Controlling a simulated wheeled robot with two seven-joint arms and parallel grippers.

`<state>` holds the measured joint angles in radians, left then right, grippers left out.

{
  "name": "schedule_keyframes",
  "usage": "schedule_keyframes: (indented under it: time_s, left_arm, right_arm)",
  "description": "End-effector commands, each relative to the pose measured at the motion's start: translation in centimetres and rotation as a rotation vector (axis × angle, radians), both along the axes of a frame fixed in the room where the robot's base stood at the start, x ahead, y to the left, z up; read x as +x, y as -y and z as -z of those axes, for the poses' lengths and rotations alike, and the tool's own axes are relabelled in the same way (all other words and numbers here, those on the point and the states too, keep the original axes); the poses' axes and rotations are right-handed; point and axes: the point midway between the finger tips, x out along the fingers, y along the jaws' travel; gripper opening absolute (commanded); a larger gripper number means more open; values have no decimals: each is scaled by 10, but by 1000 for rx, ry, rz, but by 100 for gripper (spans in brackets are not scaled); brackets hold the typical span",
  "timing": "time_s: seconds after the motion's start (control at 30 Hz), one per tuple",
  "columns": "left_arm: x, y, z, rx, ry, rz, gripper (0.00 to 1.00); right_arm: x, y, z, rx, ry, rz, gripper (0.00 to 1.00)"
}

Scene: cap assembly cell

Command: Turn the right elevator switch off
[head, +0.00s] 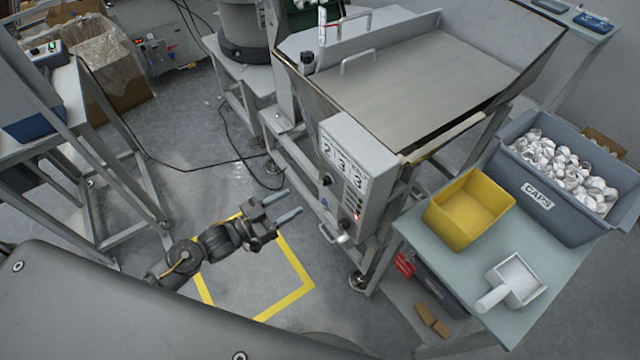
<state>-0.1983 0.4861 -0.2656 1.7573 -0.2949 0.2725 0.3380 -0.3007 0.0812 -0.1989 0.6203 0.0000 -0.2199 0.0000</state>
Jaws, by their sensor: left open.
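A grey control box (362,178) with a number display reading 2 3 3 is fixed to the front of the hopper machine. A black rotary knob (327,180) and a small blue part (324,201) sit on its left side face. Its front has a column of small buttons and a lit red light (356,215). I cannot tell which control is the right elevator switch, or its setting. My left gripper (294,201) is open and empty, left of the box and apart from it, fingers pointing toward it. My right gripper is not in view.
A table (545,270) at the right holds a yellow bin (468,212), a grey crate labelled CAPS (540,200) and a white scoop (512,284). A handle (335,235) projects below the box. Yellow floor tape (290,300) surrounds clear floor beneath my arm. A cable lies behind.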

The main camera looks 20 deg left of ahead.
Motion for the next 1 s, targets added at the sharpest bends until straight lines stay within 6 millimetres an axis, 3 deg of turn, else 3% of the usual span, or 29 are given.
schedule_keyframes:
  time_s: [0.6,1.0]
  left_arm:
    - [73,60,0,1,-2,-3,48]
    - [83,68,1,2,-2,-3,48]
  right_arm:
    - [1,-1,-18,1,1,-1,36]
    - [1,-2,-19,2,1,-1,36]
